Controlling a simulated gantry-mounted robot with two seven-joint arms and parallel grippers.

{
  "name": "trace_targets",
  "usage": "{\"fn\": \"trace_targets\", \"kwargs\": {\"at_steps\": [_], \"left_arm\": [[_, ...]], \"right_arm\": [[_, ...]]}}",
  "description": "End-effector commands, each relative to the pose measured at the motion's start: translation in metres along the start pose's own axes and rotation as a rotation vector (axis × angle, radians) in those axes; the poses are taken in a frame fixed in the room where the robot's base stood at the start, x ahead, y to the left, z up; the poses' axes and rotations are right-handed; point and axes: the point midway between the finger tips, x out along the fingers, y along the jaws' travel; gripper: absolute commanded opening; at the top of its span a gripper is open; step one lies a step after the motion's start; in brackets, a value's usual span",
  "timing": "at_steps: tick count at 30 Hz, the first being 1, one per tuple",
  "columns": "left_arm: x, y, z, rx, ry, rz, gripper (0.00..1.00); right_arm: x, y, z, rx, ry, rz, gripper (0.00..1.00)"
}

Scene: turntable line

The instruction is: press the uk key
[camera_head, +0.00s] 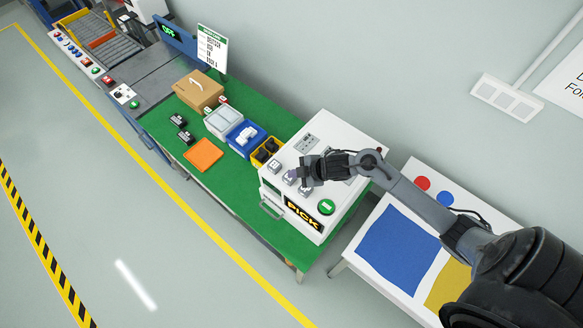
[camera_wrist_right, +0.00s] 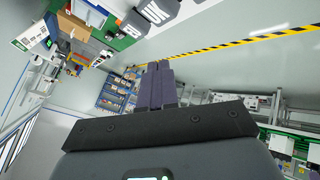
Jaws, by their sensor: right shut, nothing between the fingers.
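The white key box (camera_head: 335,135) stands on the green bench, with a lit PICK display (camera_head: 303,214) on its front. Raised grey keys lie in a row on its top: one key (camera_head: 275,166) at the left, others beside and partly behind my gripper. I cannot read their labels, so I cannot tell which is the uk key. My right gripper (camera_head: 303,172) is shut and empty, over the key row. In the right wrist view its closed fingers (camera_wrist_right: 158,85) show, with grey key blocks (camera_wrist_right: 158,10) beyond the tips. I cannot tell whether they touch. My left gripper is not in view.
A round green button (camera_head: 326,207) sits on the box near the gripper. Left of the box are a yellow bin (camera_head: 256,161), a blue bin (camera_head: 232,143), a cardboard box (camera_head: 195,88) and an orange tile (camera_head: 203,154). A white table (camera_head: 352,265) stands under my right arm.

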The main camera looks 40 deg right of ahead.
Motion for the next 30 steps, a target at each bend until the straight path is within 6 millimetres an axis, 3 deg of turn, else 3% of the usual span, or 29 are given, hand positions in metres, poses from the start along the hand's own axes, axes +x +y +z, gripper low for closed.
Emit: {"fn": "trace_targets", "kwargs": {"at_steps": [3, 9, 30], "left_arm": [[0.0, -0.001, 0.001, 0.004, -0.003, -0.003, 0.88], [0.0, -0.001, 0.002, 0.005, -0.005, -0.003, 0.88], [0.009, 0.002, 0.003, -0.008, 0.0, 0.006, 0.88]], "right_arm": [[-0.007, 0.028, -0.006, -0.023, 0.001, 0.039, 0.0], [-0.012, 0.048, -0.014, -0.039, 0.009, 0.069, 0.0], [-0.005, 0.047, -0.012, -0.039, 0.012, 0.074, 0.0]]}}
